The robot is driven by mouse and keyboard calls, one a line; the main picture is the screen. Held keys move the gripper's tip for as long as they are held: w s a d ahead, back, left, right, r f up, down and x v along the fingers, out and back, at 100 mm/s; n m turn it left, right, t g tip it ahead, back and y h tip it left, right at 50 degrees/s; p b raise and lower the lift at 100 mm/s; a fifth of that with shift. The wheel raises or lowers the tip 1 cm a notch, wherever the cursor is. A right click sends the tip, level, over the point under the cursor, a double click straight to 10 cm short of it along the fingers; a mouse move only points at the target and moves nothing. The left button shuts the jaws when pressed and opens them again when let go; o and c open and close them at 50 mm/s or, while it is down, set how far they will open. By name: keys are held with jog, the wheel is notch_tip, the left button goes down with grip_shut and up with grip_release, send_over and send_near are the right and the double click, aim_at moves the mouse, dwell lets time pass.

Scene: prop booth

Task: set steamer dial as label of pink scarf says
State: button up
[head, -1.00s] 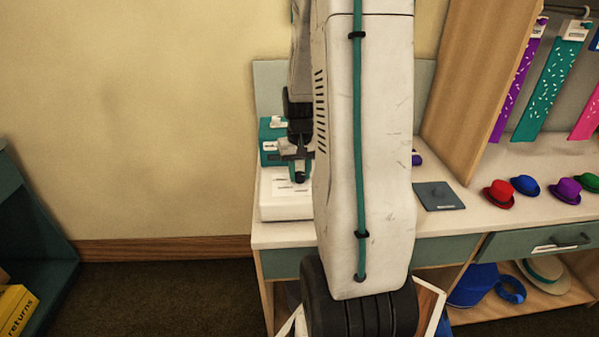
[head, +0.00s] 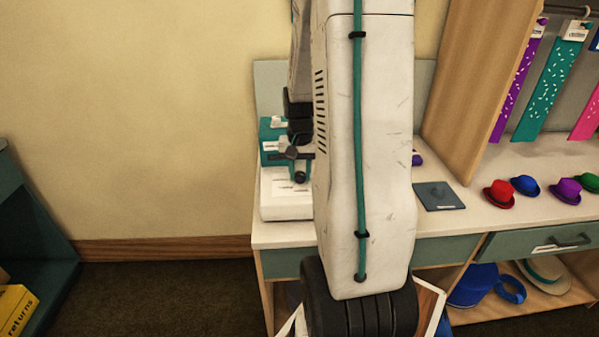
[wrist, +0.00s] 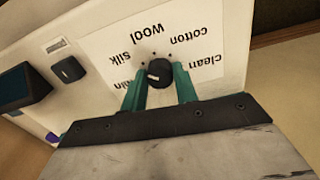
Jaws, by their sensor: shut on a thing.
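The steamer (head: 285,208) has a white base and a teal part behind it, at the left end of the counter. In the wrist view its dial (wrist: 160,72) is a dark round knob with a short white mark toward its left side. The upside-down words "cotton", "wool", "silk", "clean" and one partly hidden word surround it. My gripper (wrist: 160,84) has its teal fingers shut on the dial; it also shows over the steamer in the head view (head: 300,172). The pink scarf (head: 588,120) hangs at the far right; I cannot read its label.
A purple scarf (head: 517,85) and a teal scarf (head: 557,80) hang beside the pink one. Small hats, including a red one (head: 499,193), and a dark flat square (head: 439,196) lie on the counter. My arm hides the counter's middle. Open floor lies left.

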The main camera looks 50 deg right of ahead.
aim_at(300, 174)
jog(key=o, duration=1)
notch_tip(300, 174, up, 8)
jog(key=shift+d+f, duration=0.1)
